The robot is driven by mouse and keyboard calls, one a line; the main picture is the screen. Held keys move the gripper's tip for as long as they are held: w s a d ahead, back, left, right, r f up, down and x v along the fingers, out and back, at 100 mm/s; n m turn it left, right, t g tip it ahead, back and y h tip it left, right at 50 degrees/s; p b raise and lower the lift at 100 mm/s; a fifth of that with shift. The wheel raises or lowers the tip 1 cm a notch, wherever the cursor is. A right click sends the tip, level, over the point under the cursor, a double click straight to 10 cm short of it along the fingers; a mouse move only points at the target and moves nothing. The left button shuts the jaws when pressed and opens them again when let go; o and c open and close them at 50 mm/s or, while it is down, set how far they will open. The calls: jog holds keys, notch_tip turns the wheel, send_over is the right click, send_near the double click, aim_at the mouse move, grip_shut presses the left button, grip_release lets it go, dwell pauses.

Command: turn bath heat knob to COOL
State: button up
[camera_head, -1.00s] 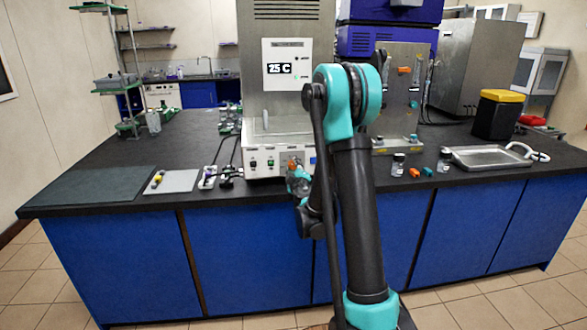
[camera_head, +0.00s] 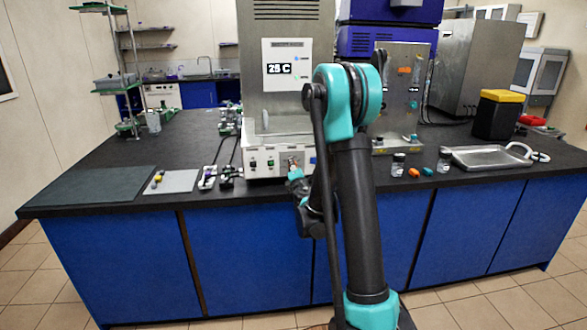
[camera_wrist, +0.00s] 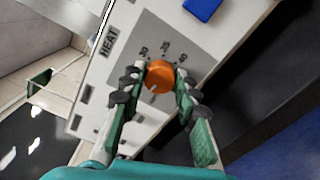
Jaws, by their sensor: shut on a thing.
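The orange knob (camera_wrist: 160,77) is on a grey dial plate marked with small numbers, on a white panel with the word HEAT (camera_wrist: 108,41). A small light mark shows on the knob's near face. My gripper (camera_wrist: 160,84) has its two fingers on either side of the knob, shut on it. In the head view my gripper (camera_head: 294,172) is at the front of the white base unit (camera_head: 262,163), mostly hiding the knob. A display panel (camera_head: 287,64) above reads 25 C, with a blue light and a green light. I cannot make out a COOL label.
A blue block or button (camera_wrist: 202,8) is on the panel near the knob. Small bottles (camera_head: 398,165), orange and teal pieces and a metal tray (camera_head: 487,157) are to the right on the black bench. A mat (camera_head: 93,186) lies at left.

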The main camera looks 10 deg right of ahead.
jog(key=n, duration=0.7)
jog(key=shift+s, duration=0.1)
dwell(0.6)
jog(key=o, duration=1.2)
jog(key=shift+c, duration=0.2)
jog(key=shift+r, duration=5.05)
